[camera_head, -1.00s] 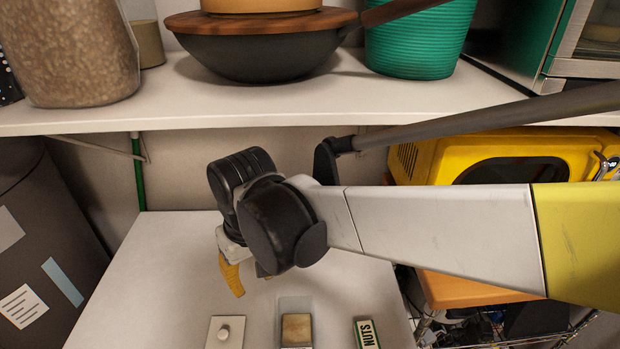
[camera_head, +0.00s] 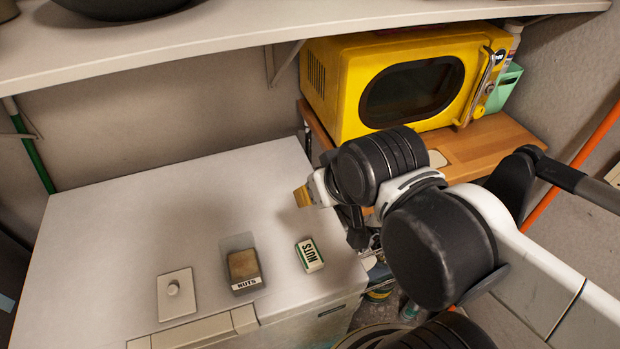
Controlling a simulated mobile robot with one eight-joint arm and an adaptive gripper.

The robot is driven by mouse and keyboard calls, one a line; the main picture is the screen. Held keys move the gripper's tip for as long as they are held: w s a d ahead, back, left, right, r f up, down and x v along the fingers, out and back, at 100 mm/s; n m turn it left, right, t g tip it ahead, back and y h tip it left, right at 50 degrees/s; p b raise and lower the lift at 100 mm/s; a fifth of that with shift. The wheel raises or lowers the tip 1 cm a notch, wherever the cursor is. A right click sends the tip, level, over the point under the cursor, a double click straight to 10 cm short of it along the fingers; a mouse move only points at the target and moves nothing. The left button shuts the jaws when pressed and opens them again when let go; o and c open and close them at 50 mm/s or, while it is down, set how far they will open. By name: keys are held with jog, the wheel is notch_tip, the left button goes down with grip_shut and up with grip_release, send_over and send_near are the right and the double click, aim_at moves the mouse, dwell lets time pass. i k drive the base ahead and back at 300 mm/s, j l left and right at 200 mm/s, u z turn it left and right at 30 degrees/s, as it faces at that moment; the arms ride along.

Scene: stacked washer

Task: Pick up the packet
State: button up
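A clear packet with brown contents and a "NUTS" label (camera_head: 243,268) lies on the white washer top (camera_head: 130,220), near its front edge. I see nothing held.
A white plate with a round knob (camera_head: 176,293) lies left of the packet. A yellow microwave (camera_head: 395,85) stands on a wooden board (camera_head: 490,145) at the back right. A white shelf (camera_head: 130,45) overhangs the back. The washer top's left and rear are clear.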

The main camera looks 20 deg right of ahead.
aim_at(310, 257)
jog(key=k+l+u, duration=0.1)
jog(key=l+u, duration=0.25)
jog(key=k+l+u, duration=0.15)
jog(key=l+u, duration=0.2)
jog(key=k+l+u, duration=0.2)
jog(key=l+u, duration=0.15)
